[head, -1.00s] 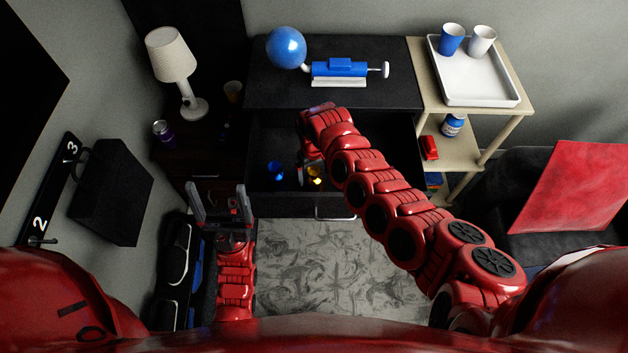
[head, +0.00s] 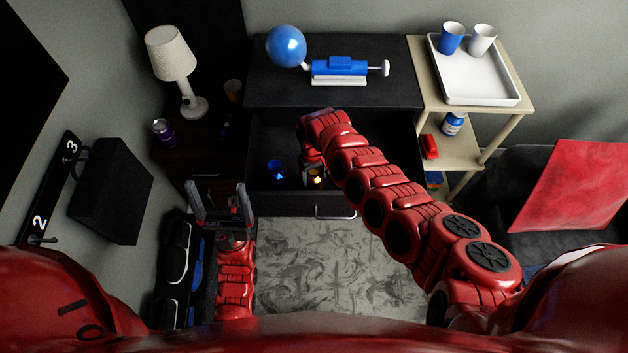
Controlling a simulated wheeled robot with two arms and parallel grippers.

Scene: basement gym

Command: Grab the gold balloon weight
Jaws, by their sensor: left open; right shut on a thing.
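The gold balloon weight (head: 317,180) is a small shiny gold piece inside the open drawer (head: 347,197) of the black cabinet. My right gripper (head: 313,177) reaches down into the drawer and is shut on the gold weight. My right wrist partly hides the weight and the fingers. A blue balloon weight (head: 276,171) sits in the drawer to the left, apart from the gripper. My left gripper (head: 216,187) is open and empty, in front of and left of the drawer.
On the cabinet top are a blue balloon (head: 286,47) and a blue pump (head: 340,69). A shelf (head: 462,145) at right bears a white tray (head: 480,97) with cups. A lamp (head: 172,62) and a can (head: 163,131) stand at left.

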